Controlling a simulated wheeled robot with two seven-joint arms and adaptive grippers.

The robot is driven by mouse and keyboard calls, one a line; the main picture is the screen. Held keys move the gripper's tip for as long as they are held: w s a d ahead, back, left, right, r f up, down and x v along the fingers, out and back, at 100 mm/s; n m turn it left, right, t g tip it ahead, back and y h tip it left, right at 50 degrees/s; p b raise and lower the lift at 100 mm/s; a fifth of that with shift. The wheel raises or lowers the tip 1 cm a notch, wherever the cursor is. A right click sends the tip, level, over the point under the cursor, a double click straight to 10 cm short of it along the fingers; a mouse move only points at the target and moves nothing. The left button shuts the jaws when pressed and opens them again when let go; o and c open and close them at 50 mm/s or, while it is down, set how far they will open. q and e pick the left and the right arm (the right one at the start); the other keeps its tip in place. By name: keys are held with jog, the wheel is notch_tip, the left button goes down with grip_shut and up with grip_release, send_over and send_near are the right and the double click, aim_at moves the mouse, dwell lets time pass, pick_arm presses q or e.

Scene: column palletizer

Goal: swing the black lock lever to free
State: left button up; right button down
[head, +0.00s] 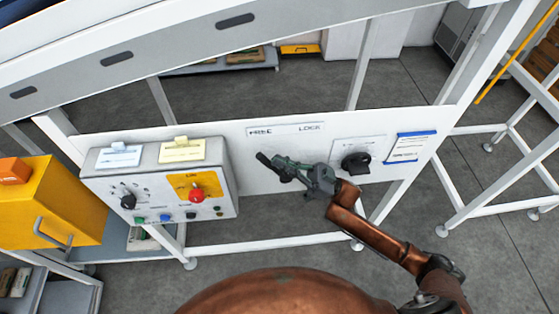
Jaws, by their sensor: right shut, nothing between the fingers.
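The black lock lever (263,159) is on the white panel, below the sign strip (287,129) that reads FREE at its left and LOCK at its right. Its visible end points up and left, below the FREE word. The rest of it and its pivot are hidden behind my right gripper. My right gripper (284,171) comes in from the lower right, with its fingers shut and nothing between them. The fingertips overlap the lever in the picture; I cannot tell if they touch it. My left gripper is not in view.
A grey control box (163,185) with a red button stands left of the lever. A black rotary knob (355,161) and a blue-topped notice (410,147) are on the right of the panel. A yellow box (55,205) is at far left. White frame posts stand around the panel.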

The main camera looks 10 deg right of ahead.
jog(key=v, duration=1.1)
jog(key=shift+d, duration=0.15)
jog(key=shift+s+f, duration=0.15)
